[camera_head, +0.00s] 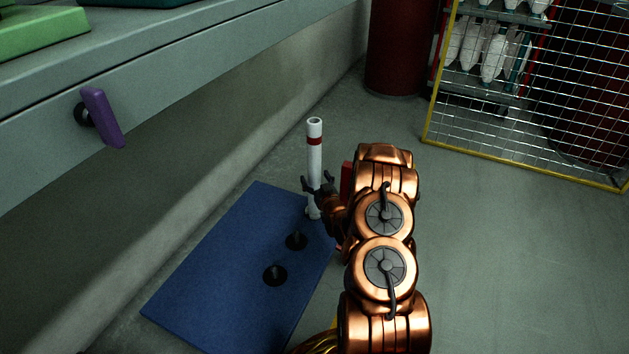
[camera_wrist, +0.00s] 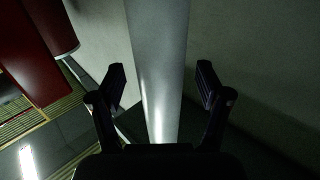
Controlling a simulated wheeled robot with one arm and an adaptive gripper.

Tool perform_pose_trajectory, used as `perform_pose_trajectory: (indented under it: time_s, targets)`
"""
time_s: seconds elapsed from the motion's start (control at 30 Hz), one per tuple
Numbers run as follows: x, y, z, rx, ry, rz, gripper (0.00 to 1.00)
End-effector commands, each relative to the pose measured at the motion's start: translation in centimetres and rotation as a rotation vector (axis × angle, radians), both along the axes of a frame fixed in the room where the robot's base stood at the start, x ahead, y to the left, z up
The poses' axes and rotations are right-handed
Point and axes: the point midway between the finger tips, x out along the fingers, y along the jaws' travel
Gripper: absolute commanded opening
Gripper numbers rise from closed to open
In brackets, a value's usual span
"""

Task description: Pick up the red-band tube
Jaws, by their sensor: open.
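The red-band tube (camera_head: 315,160) is white with a red ring near its open top. It stands upright at the far corner of a blue mat (camera_head: 235,260) in the head view. My gripper (camera_head: 318,186) is at the tube's lower half, with a finger on either side of it. In the wrist view the tube (camera_wrist: 158,70) runs upright between the two open fingers (camera_wrist: 160,88), with a visible gap on each side.
A grey bench (camera_head: 160,85) with a purple handle (camera_head: 102,118) overhangs at the left. A yellow-framed wire mesh (camera_head: 530,100) and a dark red drum (camera_head: 397,50) stand behind. Floor at right is clear.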

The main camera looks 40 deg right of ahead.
Motion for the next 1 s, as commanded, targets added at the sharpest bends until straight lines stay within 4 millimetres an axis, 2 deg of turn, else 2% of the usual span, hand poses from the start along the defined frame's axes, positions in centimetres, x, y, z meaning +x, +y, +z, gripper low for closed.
perform_pose_trajectory:
  time_s: [0.1,0.33,1.0]
  targets:
    - [1.01,-0.20,-0.20,0.001,0.002,0.001,0.76]
    - [1.11,-0.25,-0.06,0.003,0.003,0.000,0.76]
    - [1.09,-0.26,-0.06,0.003,0.002,0.000,0.07]
